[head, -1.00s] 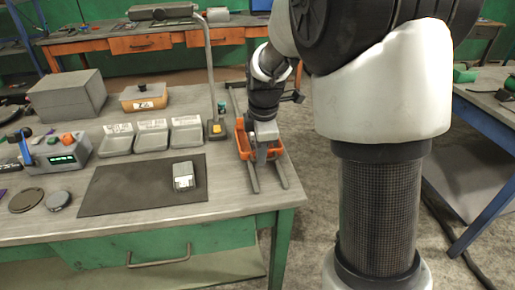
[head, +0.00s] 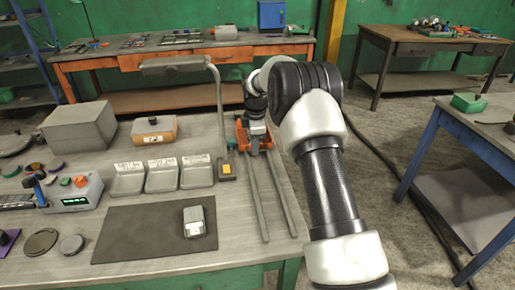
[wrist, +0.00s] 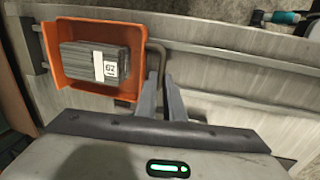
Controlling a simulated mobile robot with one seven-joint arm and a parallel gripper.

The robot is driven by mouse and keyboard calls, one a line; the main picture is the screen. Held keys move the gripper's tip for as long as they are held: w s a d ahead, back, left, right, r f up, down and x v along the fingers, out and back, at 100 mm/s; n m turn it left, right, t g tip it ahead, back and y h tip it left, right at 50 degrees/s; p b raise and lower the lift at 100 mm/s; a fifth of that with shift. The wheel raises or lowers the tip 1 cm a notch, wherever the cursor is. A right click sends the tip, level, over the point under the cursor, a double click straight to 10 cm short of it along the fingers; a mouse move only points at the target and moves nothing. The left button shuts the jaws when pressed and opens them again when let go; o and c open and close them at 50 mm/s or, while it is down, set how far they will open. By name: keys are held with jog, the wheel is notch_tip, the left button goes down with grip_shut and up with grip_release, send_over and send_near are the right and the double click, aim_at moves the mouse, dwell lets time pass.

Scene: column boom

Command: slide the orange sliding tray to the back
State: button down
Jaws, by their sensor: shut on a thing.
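The orange sliding tray (head: 241,136) sits near the back end of its two grey rails (head: 257,203), at the table's right side. In the wrist view the tray (wrist: 98,27) is at upper left and holds a dark grey box (wrist: 88,62) with a white label reading 62. A grey bar handle (wrist: 156,52) stands at the tray's near side. My gripper (wrist: 162,84) is shut on this handle; the exact contact is partly hidden between the fingers. In the head view my gripper (head: 254,150) is small, and my arm covers part of the tray.
A dark bracket (wrist: 33,48) lies close beyond the tray; I cannot tell if they touch. A lamp post (head: 222,115) and grey bins (head: 162,177) stand left of the rails. The front rail stretch is clear. An orange-fronted bench (head: 190,55) stands behind.

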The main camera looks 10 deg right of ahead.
jog(key=shift+w+p, duration=0.85)
jog(key=shift+w, duration=1.15)
jog(key=c, duration=2.2)
grip_release()
jog(key=shift+o, duration=0.2)
jog(key=s+r+p, duration=0.1)
jog(key=s+r, duration=0.2)
jog(key=r, duration=1.4)
jog(key=shift+r, duration=0.1)
